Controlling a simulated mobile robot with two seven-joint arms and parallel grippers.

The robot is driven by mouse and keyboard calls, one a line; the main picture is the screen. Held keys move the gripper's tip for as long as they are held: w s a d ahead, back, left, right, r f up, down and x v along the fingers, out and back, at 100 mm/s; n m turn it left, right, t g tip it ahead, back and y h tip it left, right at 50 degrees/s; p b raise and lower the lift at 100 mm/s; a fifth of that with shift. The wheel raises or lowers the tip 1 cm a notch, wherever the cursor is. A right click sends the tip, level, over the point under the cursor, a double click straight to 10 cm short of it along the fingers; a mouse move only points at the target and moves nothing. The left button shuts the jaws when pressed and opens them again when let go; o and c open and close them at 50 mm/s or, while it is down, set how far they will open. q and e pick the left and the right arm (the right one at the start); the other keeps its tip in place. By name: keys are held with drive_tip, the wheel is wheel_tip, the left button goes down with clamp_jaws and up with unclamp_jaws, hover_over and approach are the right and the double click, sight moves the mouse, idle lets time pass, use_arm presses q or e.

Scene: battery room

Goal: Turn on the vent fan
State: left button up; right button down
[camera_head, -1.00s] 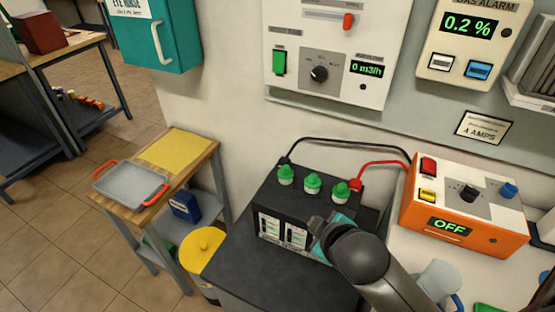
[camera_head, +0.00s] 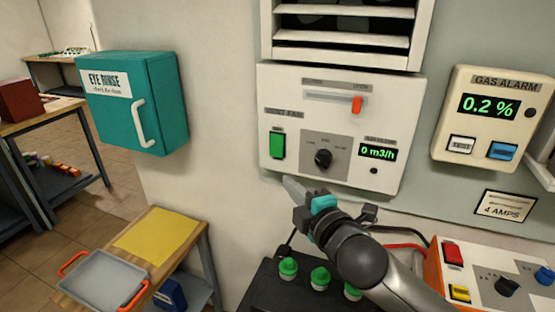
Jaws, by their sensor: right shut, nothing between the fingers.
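The vent fan panel (camera_head: 340,95) is a white box on the wall in the middle of the head view. It has a green rocker switch (camera_head: 277,145) at its left and a black rotary knob (camera_head: 323,158) on a grey plate. An orange slider (camera_head: 357,104) sits at the right end of its slot. The airflow display (camera_head: 377,152) reads 0 m3/h. My right gripper (camera_head: 290,187) is shut and empty just below the panel, under the green switch and apart from it. My left gripper is not in view.
Louvred vent slats (camera_head: 345,30) are above the panel. A gas alarm (camera_head: 489,118) reading 0.2 % hangs to its right, a teal eye rinse box (camera_head: 130,105) to its left. Below are a black battery (camera_head: 262,290) with green caps and an orange charger (camera_head: 437,272).

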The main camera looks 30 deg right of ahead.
sight(273, 154)
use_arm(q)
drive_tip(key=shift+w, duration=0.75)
use_arm(e)
drive_tip(key=shift+w+d+f, duration=0.25)
drive_tip(key=shift+w+d, duration=0.35)
drive_tip(key=shift+w, duration=1.5)
drive_tip(key=shift+w+d+f, duration=0.2)
drive_tip(key=shift+w+d, duration=0.35)
drive_tip(key=shift+w, duration=1.5)
drive_tip(key=shift+w+d+f, duration=0.25)
drive_tip(key=shift+w+d, duration=0.35)
drive_tip(key=shift+w, duration=1.5)
drive_tip(key=shift+w+d+f+n+t+b, duration=0.25)
drive_tip(key=shift+d+f+n+t+b, duration=0.1)
drive_tip(key=shift+b, duration=0.45)
drive_tip(key=shift+a+r, duration=0.1)
drive_tip(key=shift+r, duration=0.15)
use_arm(q)
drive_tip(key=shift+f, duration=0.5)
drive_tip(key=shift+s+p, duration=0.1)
drive_tip(key=shift+p, duration=0.2)
use_arm(e)
drive_tip(key=shift+f, duration=0.1)
